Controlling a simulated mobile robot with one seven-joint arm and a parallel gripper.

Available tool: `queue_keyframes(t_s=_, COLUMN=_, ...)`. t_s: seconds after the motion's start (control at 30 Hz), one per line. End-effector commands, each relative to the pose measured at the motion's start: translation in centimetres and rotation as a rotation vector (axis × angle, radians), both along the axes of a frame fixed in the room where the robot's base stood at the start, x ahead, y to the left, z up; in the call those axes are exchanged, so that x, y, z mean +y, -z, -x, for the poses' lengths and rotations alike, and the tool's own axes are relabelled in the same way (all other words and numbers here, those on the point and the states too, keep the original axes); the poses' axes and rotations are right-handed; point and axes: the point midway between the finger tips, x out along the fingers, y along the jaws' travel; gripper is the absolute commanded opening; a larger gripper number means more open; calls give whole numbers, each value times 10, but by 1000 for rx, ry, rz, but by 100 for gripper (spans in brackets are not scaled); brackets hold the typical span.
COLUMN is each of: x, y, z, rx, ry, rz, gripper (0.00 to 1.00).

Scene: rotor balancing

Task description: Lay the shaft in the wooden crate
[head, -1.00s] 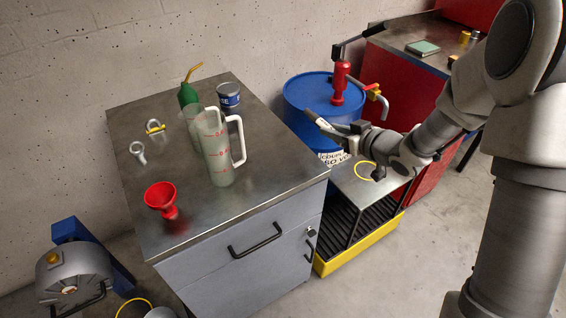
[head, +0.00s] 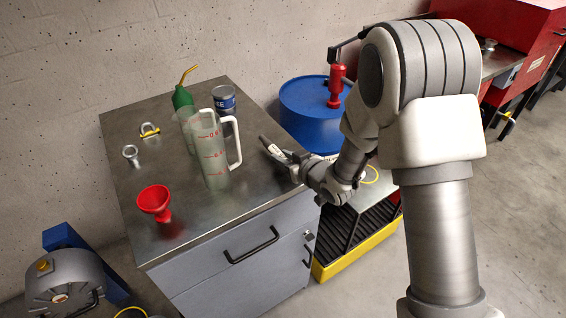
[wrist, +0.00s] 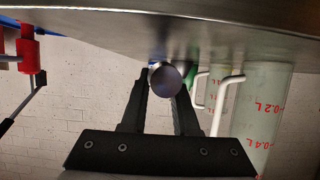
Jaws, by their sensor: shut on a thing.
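In the head view my gripper (head: 279,154) is over the right edge of the steel-topped cabinet, low and close to the top, pointing left. In the wrist view my gripper (wrist: 165,85) is shut on a round metal piece, seen end-on, which looks like the end of the shaft (wrist: 166,76). Most of its length is hidden behind that end. I cannot tell from these views whether it touches the cabinet top. No wooden crate shows in either view.
The cabinet top (head: 235,195) carries a measuring jug (head: 213,160), red funnel (head: 154,200), green oil can (head: 182,98), blue tin (head: 223,98) and metal fittings (head: 131,154). A blue drum (head: 305,120) with a red pump stands behind my arm. A yellow-edged tray (head: 350,258) lies below.

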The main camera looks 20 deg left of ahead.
Motion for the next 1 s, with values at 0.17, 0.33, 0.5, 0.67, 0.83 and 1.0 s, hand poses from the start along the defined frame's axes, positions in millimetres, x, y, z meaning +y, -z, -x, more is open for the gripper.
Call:
queue_keyframes(t_s=0.17, x=1, y=16, z=0, rx=-4, ry=-2, rz=-2, gripper=0)
queue_keyframes(t_s=0.33, x=1, y=16, z=-1, rx=-4, ry=-2, rz=-3, gripper=0)
queue_keyframes(t_s=0.5, x=1, y=20, z=-1, rx=-4, ry=-1, rz=-3, gripper=0)
queue_keyframes(t_s=0.67, x=0, y=20, z=0, rx=0, ry=-1, rz=0, gripper=52)
queue_keyframes(t_s=0.83, x=0, y=20, z=0, rx=0, ry=-1, rz=0, gripper=59)
queue_keyframes(t_s=1.0, x=0, y=20, z=0, rx=0, ry=-1, rz=0, gripper=59)
